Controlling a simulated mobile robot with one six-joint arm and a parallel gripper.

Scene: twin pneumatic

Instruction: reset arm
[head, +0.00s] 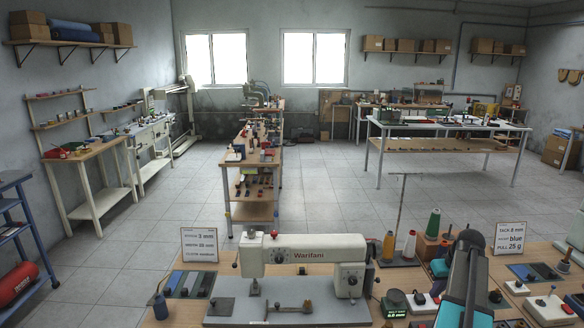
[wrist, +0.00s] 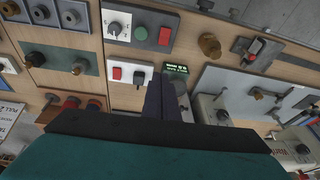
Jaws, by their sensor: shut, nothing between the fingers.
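My gripper (wrist: 168,92) shows at the middle of the wrist view as narrow dark fingers, shut and empty, above the wooden bench. Past them lie a small green-lit display (wrist: 176,69) and a plate with red and black switches (wrist: 132,74). The display (head: 394,305) stands just left of my arm.
A white sewing machine (head: 302,256) stands on the front bench (head: 175,320). Thread cones (head: 434,222) and a thin stand (head: 402,205) are near my arm. A switch box (head: 424,303) lies beside it. Open tiled floor (head: 330,190) lies behind the bench.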

